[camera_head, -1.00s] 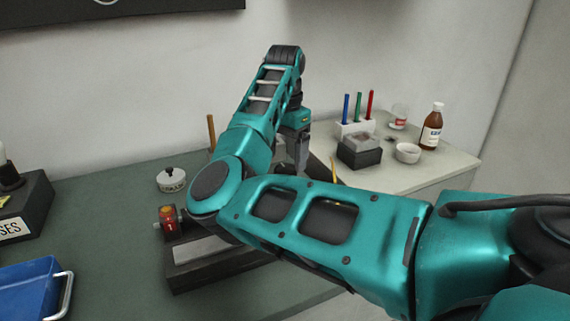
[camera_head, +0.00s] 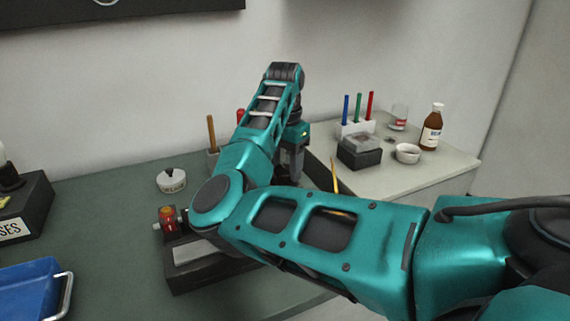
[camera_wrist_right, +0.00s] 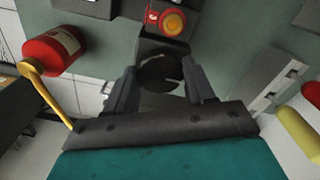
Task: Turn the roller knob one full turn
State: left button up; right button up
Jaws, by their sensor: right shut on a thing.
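The roller knob (camera_wrist_right: 160,75) is a dark round piece in the right wrist view, between the two fingers of my right gripper (camera_wrist_right: 162,68). The fingers are shut on it from both sides. In the head view my right gripper (camera_head: 291,165) points down past the far right end of the dark machine (camera_head: 190,278), and my arm hides the knob there. My left gripper is not in view.
A round white tin (camera_head: 171,181) stands behind the machine. A blue tray (camera_head: 28,285) and a dark block (camera_head: 22,205) are at the left. A pale side table (camera_head: 425,178) at the right holds pens, a dark box, a bowl and a brown bottle (camera_head: 432,130).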

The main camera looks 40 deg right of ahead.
jog(key=shift+c, duration=1.3)
jog(key=shift+m, duration=0.3)
